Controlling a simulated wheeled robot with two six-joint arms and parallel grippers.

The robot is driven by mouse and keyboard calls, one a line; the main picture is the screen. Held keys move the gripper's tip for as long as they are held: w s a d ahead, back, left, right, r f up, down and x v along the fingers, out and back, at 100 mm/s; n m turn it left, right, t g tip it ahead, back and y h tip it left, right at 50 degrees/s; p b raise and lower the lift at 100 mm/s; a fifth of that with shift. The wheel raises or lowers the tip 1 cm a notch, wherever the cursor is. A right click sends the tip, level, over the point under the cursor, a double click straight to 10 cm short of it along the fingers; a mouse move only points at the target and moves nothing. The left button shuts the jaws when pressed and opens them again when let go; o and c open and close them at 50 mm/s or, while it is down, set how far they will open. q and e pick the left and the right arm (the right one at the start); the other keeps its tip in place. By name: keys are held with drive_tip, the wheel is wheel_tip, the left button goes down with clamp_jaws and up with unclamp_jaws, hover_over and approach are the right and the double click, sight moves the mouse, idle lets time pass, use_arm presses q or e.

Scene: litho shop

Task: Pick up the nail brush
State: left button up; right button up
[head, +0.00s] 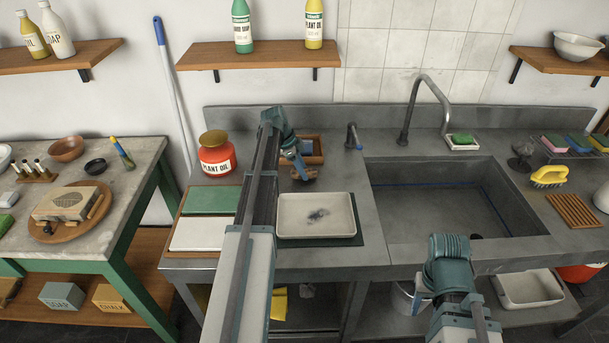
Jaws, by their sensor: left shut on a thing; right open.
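My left gripper (299,165) is shut on a small brown wooden piece, which looks like the nail brush (305,175). It is just in front of a small wooden box (314,151) and behind the white tray (316,198). The fingers hide part of the brush, and I cannot tell whether it is clear of the counter. My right gripper (419,298) is open and empty, low in front of the sink.
A red plant oil jar (216,155) stands left of my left arm. The sink (440,205) is empty under its tap (419,100). A yellow brush (549,177) lies right of the sink. A worktable (135,150) stands at left.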

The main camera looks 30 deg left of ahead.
sight(310, 173)
use_arm(q)
clamp_jaws()
drive_tip(key=shift+r, duration=0.1)
drive_tip(key=shift+r+p, duration=0.2)
drive_tip(key=shift+p, duration=0.1)
drive_tip(key=r+p, duration=0.3)
drive_tip(key=shift+s+d+r, duration=0.2)
drive_tip(key=shift+s+d, duration=0.15)
drive_tip(key=shift+d, duration=0.05)
drive_tip(key=s+d, duration=0.2)
drive_tip(key=d, duration=0.2)
drive_tip(key=s+d+p, duration=0.1)
drive_tip(key=s+d, duration=0.2)
drive_tip(key=d, duration=0.1)
drive_tip(key=s+d+r, duration=0.1)
drive_tip(key=s+d, duration=0.1)
drive_tip(key=d, duration=0.3)
drive_tip(key=shift+s, duration=0.3)
drive_tip(key=shift+o, duration=2)
unclamp_jaws()
clamp_jaws()
